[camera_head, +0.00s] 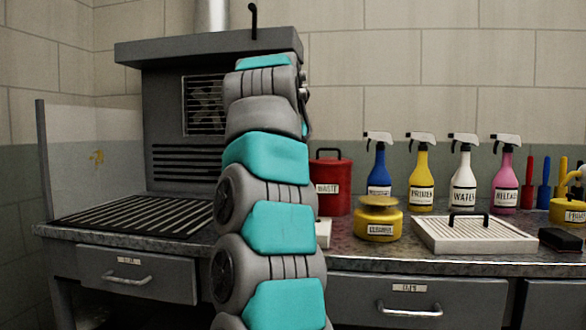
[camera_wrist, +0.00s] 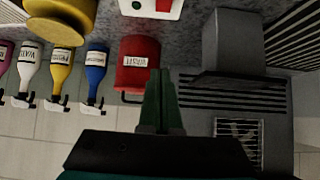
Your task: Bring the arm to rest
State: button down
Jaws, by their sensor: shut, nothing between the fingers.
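My arm, grey with teal pads, stands upright in the middle of the head view and rises in front of the fume hood. My gripper shows in the wrist view (camera_wrist: 160,100), with its two dark green fingers together and nothing between them. In that view the fingers overlap the red waste can (camera_wrist: 137,62), though I cannot tell the gap. In the head view the arm's upper end hides the gripper.
The hood (camera_head: 160,100) and slatted grate (camera_head: 130,217) are at left. Right of the arm, the bench holds the red waste can (camera_head: 333,185), several spray bottles (camera_head: 421,182), a yellow dispenser (camera_head: 378,220) and a white slatted tray (camera_head: 470,235). Drawers (camera_head: 405,300) are below.

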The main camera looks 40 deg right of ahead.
jog(key=shift+f, duration=0.1)
dwell(0.4)
jog(key=s+a+f+n+g+y, duration=0.15)
jog(key=a+f+n, duration=0.25)
jog(key=a+f, duration=0.55)
jog(key=s+a+f+n+g+y, duration=0.1)
jog(key=s+a+f+n+y, duration=0.25)
jog(key=a+f, duration=0.65)
jog(key=s+a+f+g, duration=0.2)
jog(key=s+a+f, duration=0.2)
jog(key=s+f, duration=0.4)
jog(key=s+a+f+n+g+y, duration=0.1)
jog(key=s+a+f, duration=0.3)
jog(key=s+f, duration=0.4)
jog(key=s+a+f+n+g+y, duration=0.1)
jog(key=s+a+f+g, duration=0.2)
jog(key=s+f, duration=0.6)
jog(key=s+a, duration=0.1)
jog(key=s, duration=0.4)
jog(key=shift+a, duration=0.3)
